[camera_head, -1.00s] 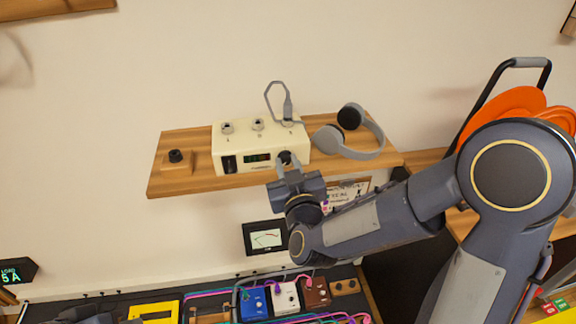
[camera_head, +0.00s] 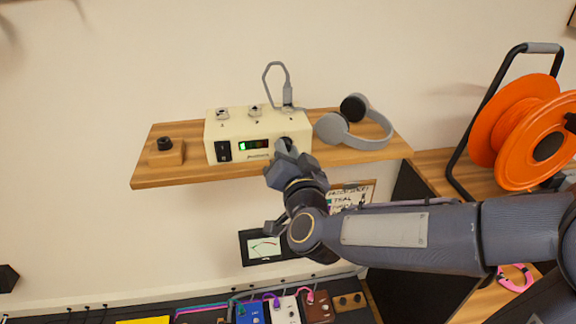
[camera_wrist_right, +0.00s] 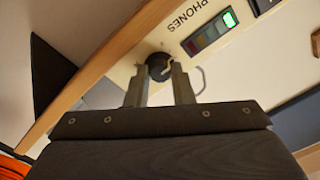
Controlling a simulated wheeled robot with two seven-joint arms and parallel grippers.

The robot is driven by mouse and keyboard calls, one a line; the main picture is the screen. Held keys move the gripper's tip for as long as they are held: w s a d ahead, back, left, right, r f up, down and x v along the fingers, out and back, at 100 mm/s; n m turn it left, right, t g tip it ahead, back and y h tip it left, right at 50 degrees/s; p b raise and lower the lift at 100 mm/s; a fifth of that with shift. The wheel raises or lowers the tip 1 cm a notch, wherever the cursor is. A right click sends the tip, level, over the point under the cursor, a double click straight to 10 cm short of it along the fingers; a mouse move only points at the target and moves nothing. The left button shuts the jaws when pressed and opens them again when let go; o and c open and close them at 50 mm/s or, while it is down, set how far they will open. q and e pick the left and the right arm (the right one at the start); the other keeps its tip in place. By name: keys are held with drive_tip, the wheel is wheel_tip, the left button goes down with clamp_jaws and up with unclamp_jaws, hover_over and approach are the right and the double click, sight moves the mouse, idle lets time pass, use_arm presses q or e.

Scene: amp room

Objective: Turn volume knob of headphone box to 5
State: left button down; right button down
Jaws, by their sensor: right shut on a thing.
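The cream headphone box (camera_head: 232,129) stands on a wooden wall shelf. Its front has a black switch at the left, a small display (camera_head: 254,145) with a green lit part at its left end, and the dark volume knob (camera_head: 286,144) at the right. In the right wrist view the round black knob (camera_wrist_right: 158,66) has a pale mark and sits between the fingertips. My right gripper (camera_wrist_right: 159,76) is shut on the knob, and it also shows in the head view (camera_head: 284,158), partly covering the knob. The numbers around the knob cannot be read. My left gripper is not in view.
Grey headphones (camera_head: 362,138) lie right of the box, and a cable is plugged into its top. A wooden block with a black knob (camera_head: 166,151) sits at the shelf's left. An orange cable reel (camera_head: 500,130) stands at right. Pedals (camera_head: 285,310) are below.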

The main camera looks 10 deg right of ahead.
drive_tip(key=shift+f+m+h+b, duration=0.15)
drive_tip(key=shift+m+h+b, duration=0.25)
drive_tip(key=shift+m+b, duration=7.65)
drive_tip(key=m+p, duration=0.2)
drive_tip(key=shift+m, duration=0.35)
drive_tip(key=c, duration=1.3)
unclamp_jaws()
drive_tip(key=shift+o, duration=0.2)
